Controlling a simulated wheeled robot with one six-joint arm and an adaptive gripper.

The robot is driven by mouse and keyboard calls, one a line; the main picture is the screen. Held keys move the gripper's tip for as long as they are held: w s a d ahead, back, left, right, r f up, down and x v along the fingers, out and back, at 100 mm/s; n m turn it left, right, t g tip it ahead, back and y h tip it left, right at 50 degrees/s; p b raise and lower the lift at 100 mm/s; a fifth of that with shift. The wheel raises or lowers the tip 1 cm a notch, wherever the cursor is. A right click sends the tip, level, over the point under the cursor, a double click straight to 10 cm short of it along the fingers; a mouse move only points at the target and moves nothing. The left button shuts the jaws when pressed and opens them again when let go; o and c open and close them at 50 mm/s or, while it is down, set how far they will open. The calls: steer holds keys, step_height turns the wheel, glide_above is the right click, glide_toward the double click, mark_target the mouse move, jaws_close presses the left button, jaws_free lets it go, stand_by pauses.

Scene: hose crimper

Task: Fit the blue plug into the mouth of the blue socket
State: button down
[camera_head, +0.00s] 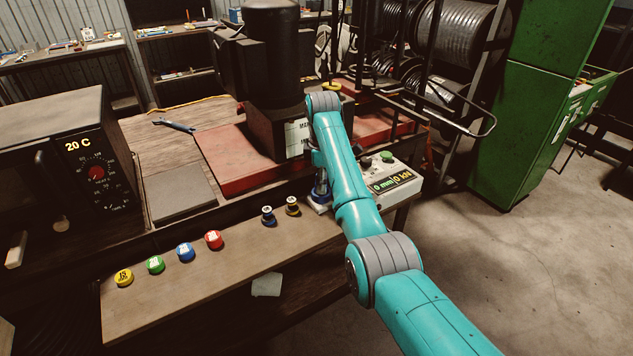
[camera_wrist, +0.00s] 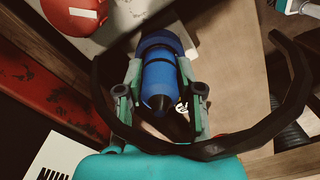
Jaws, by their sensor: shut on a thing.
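In the wrist view my gripper (camera_wrist: 160,76) is shut on the blue plug (camera_wrist: 158,92), a blue cylinder with a dark band and a dark pointed near end. Beyond the fingers, a wider, darker blue round piece (camera_wrist: 160,40) lines up with the plug's far end; it looks like the blue socket. I cannot tell whether the plug is inside its mouth or only against it. In the head view my gripper (camera_head: 319,180) points down at the bench's right part, partly hidden by my arm. A blue ring (camera_head: 317,209) shows below it.
Two small dark spools (camera_head: 268,215) (camera_head: 292,206) stand left of my gripper. Yellow, green, blue and red caps (camera_head: 213,240) line the wooden board (camera_head: 160,312). The crimper's red base (camera_head: 225,165) and a control box (camera_head: 400,178) are close by.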

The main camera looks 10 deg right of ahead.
steer(key=shift+f, duration=0.15)
steer(key=c, duration=0.7)
jaws_free()
steer(key=shift+c, duration=0.2)
